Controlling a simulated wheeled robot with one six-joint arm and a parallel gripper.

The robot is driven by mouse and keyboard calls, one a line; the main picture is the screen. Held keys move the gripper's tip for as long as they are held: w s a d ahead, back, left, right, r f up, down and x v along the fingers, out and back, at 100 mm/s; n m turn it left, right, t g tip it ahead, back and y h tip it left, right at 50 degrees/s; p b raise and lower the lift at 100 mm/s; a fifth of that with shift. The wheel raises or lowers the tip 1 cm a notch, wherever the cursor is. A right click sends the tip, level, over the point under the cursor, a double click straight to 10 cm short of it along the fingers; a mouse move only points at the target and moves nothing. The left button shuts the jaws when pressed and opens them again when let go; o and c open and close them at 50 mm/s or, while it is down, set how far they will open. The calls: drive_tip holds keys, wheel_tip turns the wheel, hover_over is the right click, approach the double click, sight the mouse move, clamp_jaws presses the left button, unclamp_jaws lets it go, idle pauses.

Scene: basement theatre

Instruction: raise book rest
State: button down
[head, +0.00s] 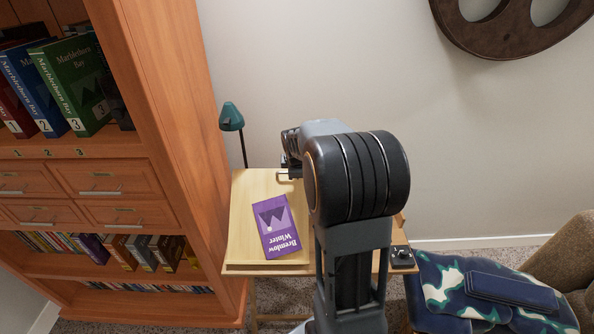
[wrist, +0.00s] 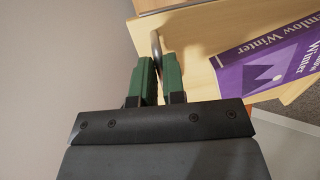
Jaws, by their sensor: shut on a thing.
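The book rest (head: 245,218) is a pale wooden board on the small desk against the wall. It also fills much of the wrist view (wrist: 205,45). A metal loop handle (head: 289,174) sits at its far edge and shows in the wrist view (wrist: 156,45). My gripper (wrist: 159,62) has its two green fingers shut around this handle. In the head view my arm hides the fingers and the right part of the board. A purple book, "Winter" on its cover (head: 278,226), lies on the board. I cannot tell exactly how far the board is tilted.
A tall wooden bookcase (head: 180,120) stands close on the left. A green lamp (head: 231,117) rises behind the desk. A small black object (head: 402,257) sits at the desk's right corner. A blue patterned seat (head: 450,290) is at the right.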

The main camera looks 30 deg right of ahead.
drive_tip(key=c, duration=1.2)
unclamp_jaws()
drive_tip(key=shift+s+f, duration=0.1)
drive_tip(key=shift+f, duration=0.05)
drive_tip(key=p+v, duration=0.1)
drive_tip(key=v, duration=1.2)
drive_tip(key=shift+r+p, duration=0.3)
drive_tip(key=shift+r, duration=0.15)
